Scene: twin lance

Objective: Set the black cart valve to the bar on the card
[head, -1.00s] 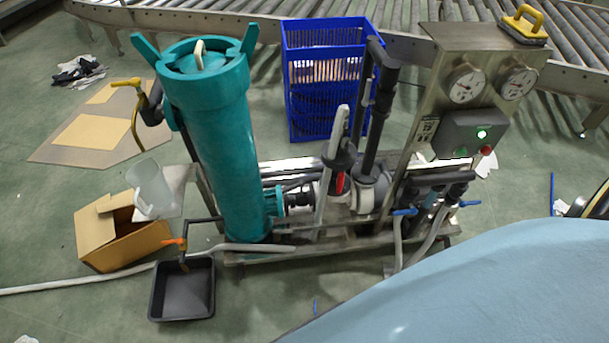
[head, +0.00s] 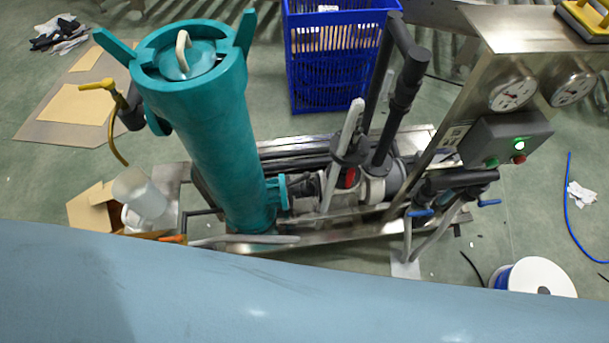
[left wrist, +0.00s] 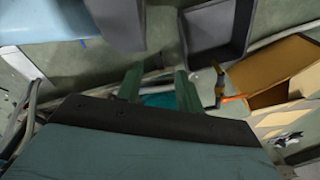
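The steel cart stands in the middle of the head view, its panel (head: 433,160) at the right. A small pale card with dark print (head: 452,135) is on the panel, too small to read. Two round gauges (head: 513,94) sit above it; their readings are unclear. Black pipes and valve bodies (head: 401,98) rise from the cart; I cannot tell which is the named valve. Blue valve handles (head: 419,213) show low on the right. My left gripper (left wrist: 158,86) shows two dark green fingers apart in the left wrist view, with nothing clearly between them. My right gripper is out of view.
A teal filter vessel (head: 205,135) stands at the cart's left. A blue crate (head: 335,75) is behind. A cable reel (head: 540,277) lies at right. The left wrist view shows a black tray (left wrist: 247,28) and cardboard box (left wrist: 262,72). A light blue surface, apparently mine, covers the head view's bottom.

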